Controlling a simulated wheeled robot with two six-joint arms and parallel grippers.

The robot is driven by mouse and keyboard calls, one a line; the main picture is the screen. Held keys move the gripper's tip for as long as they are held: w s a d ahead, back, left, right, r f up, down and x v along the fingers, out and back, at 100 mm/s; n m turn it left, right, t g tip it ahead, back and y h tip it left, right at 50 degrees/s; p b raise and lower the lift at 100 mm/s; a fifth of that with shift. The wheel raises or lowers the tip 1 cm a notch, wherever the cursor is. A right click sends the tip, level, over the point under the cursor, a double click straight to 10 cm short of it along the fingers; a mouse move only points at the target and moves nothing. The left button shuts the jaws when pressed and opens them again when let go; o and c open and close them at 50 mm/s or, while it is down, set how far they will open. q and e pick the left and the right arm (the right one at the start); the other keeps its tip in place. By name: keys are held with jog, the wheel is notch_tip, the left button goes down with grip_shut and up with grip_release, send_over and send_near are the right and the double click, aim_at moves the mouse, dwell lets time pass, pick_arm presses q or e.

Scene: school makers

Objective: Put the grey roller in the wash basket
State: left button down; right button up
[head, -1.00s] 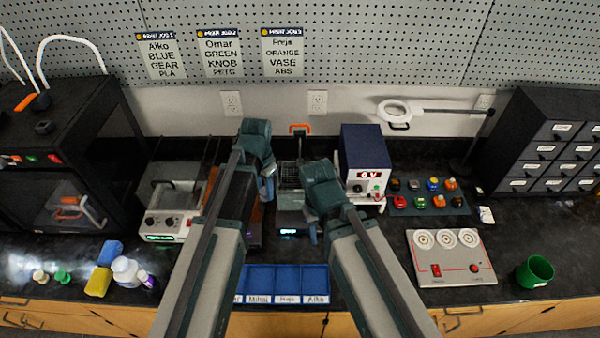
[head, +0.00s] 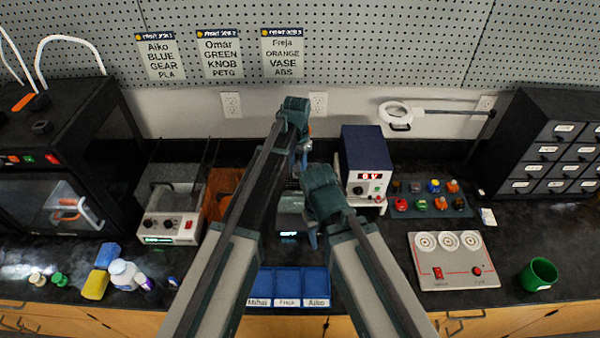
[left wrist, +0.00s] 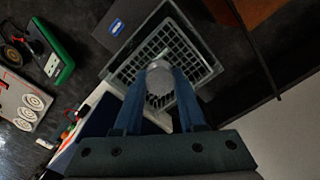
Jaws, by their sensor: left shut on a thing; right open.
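My left gripper (left wrist: 160,82) is shut on the grey roller (left wrist: 158,72), whose rounded end shows between the blue fingers in the left wrist view. The wash basket (left wrist: 207,72), a grey grid basket, lies behind the roller in that view, and the roller overlaps its mesh. I cannot tell how high the roller is above the basket. In the head view my left gripper (head: 302,158) is over the middle of the bench, and the arms hide most of the basket and the roller. My right gripper (head: 312,236) is open, lower and nearer.
A blue power supply (head: 365,155) stands right of the grippers. A grey machine (head: 170,205) stands to their left. Blue labelled bins (head: 287,280) lie at the front edge. A panel with dials (head: 450,260) and a green cup (head: 538,274) are at the right.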

pick_arm(q)
jog(key=shift+w+d, duration=0.25)
jog(key=shift+w, duration=0.1)
notch_tip(320, 180, down, 4)
jog(key=b, duration=0.3)
jog(key=shift+w+d+r+b, duration=0.1)
jog(key=shift+d+r+b, duration=0.1)
jog(key=shift+b, duration=0.1)
jog(key=shift+f, duration=0.1)
jog(key=shift+f, duration=0.15)
jog(key=shift+c, duration=2.4)
grip_release()
